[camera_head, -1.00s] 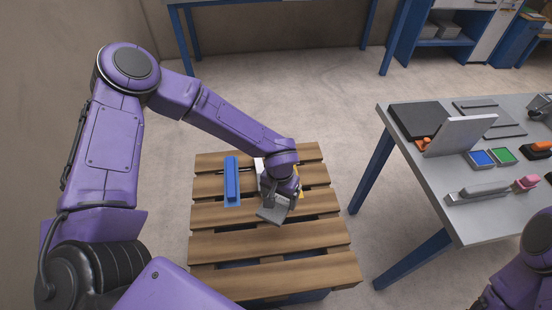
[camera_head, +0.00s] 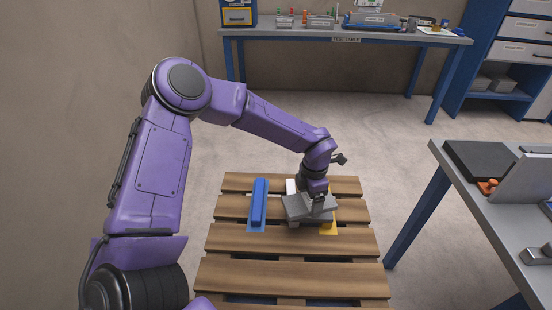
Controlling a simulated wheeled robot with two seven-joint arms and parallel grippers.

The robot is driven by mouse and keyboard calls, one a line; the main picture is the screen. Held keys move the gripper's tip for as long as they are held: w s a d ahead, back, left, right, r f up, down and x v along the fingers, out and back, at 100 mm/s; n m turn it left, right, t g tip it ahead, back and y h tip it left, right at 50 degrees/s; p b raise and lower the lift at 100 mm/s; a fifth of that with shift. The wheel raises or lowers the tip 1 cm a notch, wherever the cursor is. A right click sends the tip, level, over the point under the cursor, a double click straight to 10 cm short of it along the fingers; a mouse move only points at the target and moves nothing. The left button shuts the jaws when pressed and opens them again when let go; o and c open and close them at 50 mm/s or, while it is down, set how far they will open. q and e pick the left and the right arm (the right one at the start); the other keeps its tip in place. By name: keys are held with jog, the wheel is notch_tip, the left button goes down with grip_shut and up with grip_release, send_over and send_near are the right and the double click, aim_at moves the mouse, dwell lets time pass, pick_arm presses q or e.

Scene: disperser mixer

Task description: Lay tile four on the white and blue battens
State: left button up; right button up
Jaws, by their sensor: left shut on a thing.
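My left gripper (camera_head: 319,199) points down over the wooden pallet and is shut on a flat grey tile (camera_head: 296,208). The blue batten (camera_head: 259,202) lies on the pallet to the left of the tile, on a blue patch. The white batten (camera_head: 291,186) shows behind the tile, which hides much of it. A yellow piece (camera_head: 329,228) shows at the tile's right, partly covered. I cannot tell whether the tile touches anything below it. No number on the tile is readable. My right gripper is out of view.
The slatted pallet (camera_head: 290,276) has bare front slats. A grey bench (camera_head: 468,194) stands on the right, with a dark slab (camera_head: 480,160) and an upright light panel (camera_head: 524,180). Another table (camera_head: 290,34) stands at the back. Open floor lies between.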

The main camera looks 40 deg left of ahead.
pick_arm(q)
jog(key=w+a+r+n+b, duration=0.25)
jog(key=n+b, duration=0.35)
jog(key=n, duration=1)
jog(key=w+a+r+n+b, duration=0.2)
jog(key=w+a+n+b, duration=0.3)
jog(key=n, duration=1.1)
jog(key=a+f, duration=0.3)
jog(key=f, duration=0.1)
jog(key=s+a+f, duration=0.1)
jog(key=a+f, duration=0.3)
jog(key=a+f+b, duration=0.1)
jog(key=a+f, duration=0.3)
jog(key=f, duration=0.1)
jog(key=shift+s+a, duration=0.15)
jog(key=shift+s, duration=0.2)
jog(key=shift+r, duration=0.1)
jog(key=shift+s, duration=0.1)
